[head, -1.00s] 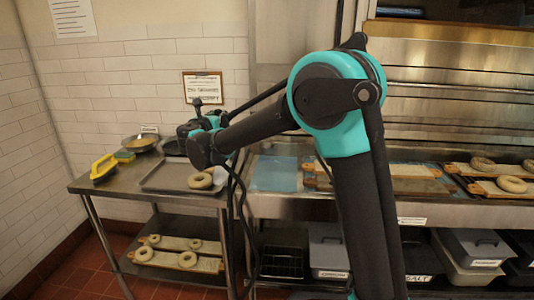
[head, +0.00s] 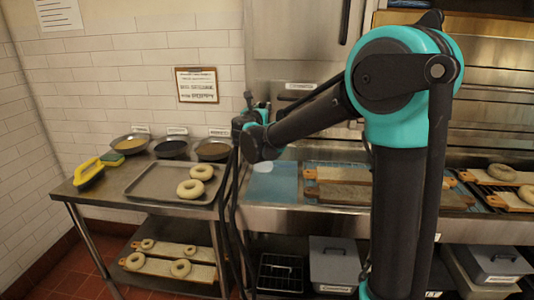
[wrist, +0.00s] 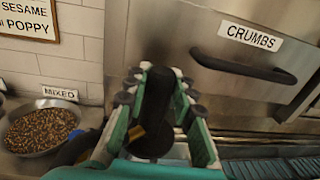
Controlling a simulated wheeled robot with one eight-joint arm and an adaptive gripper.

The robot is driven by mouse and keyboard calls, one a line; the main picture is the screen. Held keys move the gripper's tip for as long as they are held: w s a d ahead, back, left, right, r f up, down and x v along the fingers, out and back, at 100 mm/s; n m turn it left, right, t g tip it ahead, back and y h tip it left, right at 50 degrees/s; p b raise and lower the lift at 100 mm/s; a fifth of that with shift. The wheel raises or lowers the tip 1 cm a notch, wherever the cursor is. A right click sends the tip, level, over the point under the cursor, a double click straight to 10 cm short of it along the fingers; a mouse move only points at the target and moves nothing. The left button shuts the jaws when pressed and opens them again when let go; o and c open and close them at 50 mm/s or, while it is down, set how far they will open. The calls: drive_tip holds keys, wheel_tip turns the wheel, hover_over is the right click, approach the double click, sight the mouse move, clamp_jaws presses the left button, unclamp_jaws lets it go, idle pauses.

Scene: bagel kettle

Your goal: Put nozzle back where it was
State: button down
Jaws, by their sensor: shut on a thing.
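My gripper (wrist: 160,84) is shut on a dark, roughly cylindrical thing, which I take to be the nozzle (wrist: 155,108). The nozzle stands between the green-sided fingers in the wrist view, with a small yellowish part low on its left. In the head view my gripper (head: 262,112) is beyond the end of my arm, above the counter, mostly hidden by the wrist. The nozzle cannot be made out clearly there. The fingers are in front of a steel front with a CRUMBS label (wrist: 253,38). No empty holder for the nozzle can be made out.
A bowl of mixed seeds (wrist: 42,124) is at lower left. Bagel boards (head: 345,195) lie on the counter.

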drive_tip(key=shift+w+d, duration=0.3)
drive_tip(key=shift+w, duration=0.2)
drive_tip(key=shift+f, duration=4.8)
drive_tip(key=shift+f, duration=0.15)
drive_tip(key=c, duration=1.3)
unclamp_jaws()
drive_tip(key=s, duration=0.5)
drive_tip(key=s+a, duration=0.1)
drive_tip(key=s, duration=0.5)
drive_tip(key=s+a, duration=0.1)
drive_tip(key=s, duration=0.5)
drive_tip(key=shift+s+a+f, duration=0.15)
drive_tip(key=shift+f, duration=0.25)
